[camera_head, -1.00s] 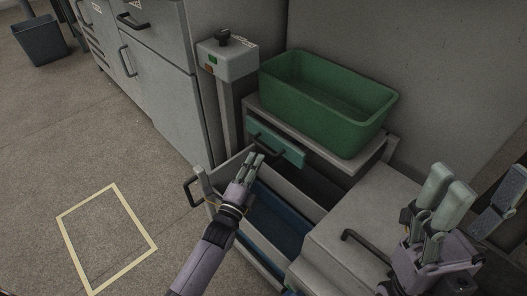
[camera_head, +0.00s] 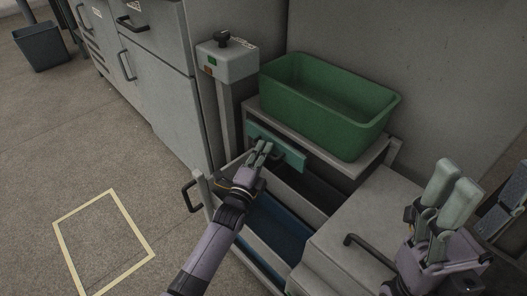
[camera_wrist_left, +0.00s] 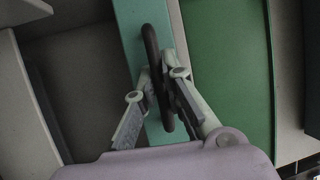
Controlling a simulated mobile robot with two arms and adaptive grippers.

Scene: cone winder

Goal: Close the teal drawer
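The teal drawer (camera_head: 290,153) has a dark bar handle and sits under the table top that carries the green bin; its front stands out a little. My left gripper (camera_head: 264,147) is at the handle. In the left wrist view, the dark handle (camera_wrist_left: 153,55) runs between the fingers of my left gripper (camera_wrist_left: 160,82), in front of the teal drawer front (camera_wrist_left: 133,25). The fingers stand apart on either side of it, with some teal showing between; contact is unclear. My right gripper (camera_head: 452,185) is raised at the right, fingers apart and empty.
A green bin (camera_head: 325,105) stands above the teal drawer. Below, a larger grey drawer with a blue inside (camera_head: 280,228) is pulled out under my left forearm. A grey control post (camera_head: 228,110) stands left. Floor at the left is clear around a yellow outline (camera_head: 104,240).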

